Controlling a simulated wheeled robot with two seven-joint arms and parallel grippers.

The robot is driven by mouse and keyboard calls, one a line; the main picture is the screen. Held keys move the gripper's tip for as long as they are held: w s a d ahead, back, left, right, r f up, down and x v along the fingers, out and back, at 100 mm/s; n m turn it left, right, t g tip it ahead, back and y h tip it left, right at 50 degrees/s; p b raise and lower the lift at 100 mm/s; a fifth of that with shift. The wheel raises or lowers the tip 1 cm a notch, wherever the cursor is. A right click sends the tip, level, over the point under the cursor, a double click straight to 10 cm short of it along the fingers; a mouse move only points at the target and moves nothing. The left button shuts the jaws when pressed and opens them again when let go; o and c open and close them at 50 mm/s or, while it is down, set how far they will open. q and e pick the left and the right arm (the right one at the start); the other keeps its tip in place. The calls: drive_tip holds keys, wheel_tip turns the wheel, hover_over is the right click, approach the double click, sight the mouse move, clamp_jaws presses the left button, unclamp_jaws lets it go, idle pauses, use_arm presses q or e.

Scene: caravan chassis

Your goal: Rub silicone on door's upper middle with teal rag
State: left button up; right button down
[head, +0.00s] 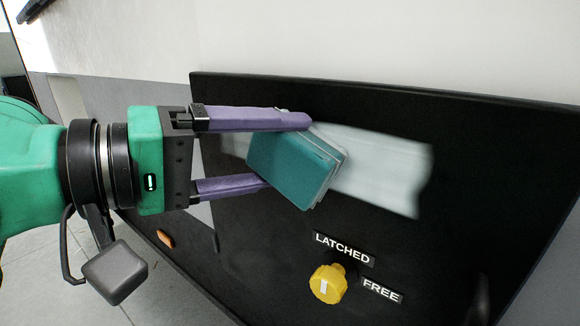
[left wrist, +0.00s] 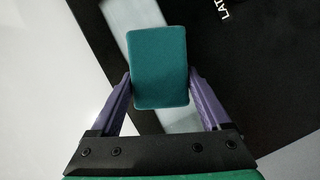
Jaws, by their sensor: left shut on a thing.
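My left gripper (head: 287,152) comes in from the left in the head view, its purple fingers shut on the teal rag (head: 293,168), a folded pad. The rag is at the black door (head: 400,115), over a pale whitish smear of silicone (head: 385,170) on the door's upper middle. The smear extends to the right of the rag, and a faint part shows to its left. In the left wrist view the rag (left wrist: 158,68) sits between the fingers with the pale streak (left wrist: 180,121) behind it. Whether the rag touches the door I cannot tell. My right gripper is not in view.
A yellow knob (head: 328,284) sits low on the door beside the labels LATCHED (head: 342,248) and FREE (head: 381,291). A small orange-brown piece (head: 165,239) shows at lower left. A pale wall (head: 380,45) rises behind the door's upper edge.

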sight(248, 154)
use_arm(q)
drive_tip(key=shift+w+a+f, duration=0.1)
drive_tip(key=shift+w+a, duration=0.55)
drive_tip(key=shift+a, duration=0.15)
drive_tip(key=shift+w+a+b, duration=0.45)
drive_tip(key=shift+a+b, duration=0.05)
drive_tip(key=shift+b, duration=0.05)
drive_tip(key=w+a, duration=0.7)
drive_tip(key=a, duration=0.2)
drive_tip(key=shift+w+b, duration=0.15)
drive_tip(key=shift+b, duration=0.2)
drive_tip(key=shift+s+a+b, duration=0.8)
drive_tip(key=shift+s+a, duration=0.15)
drive_tip(key=shift+s, duration=0.25)
drive_tip(key=shift+s+a+b, duration=0.75)
drive_tip(key=shift+s+a, duration=0.15)
drive_tip(key=shift+s, duration=0.25)
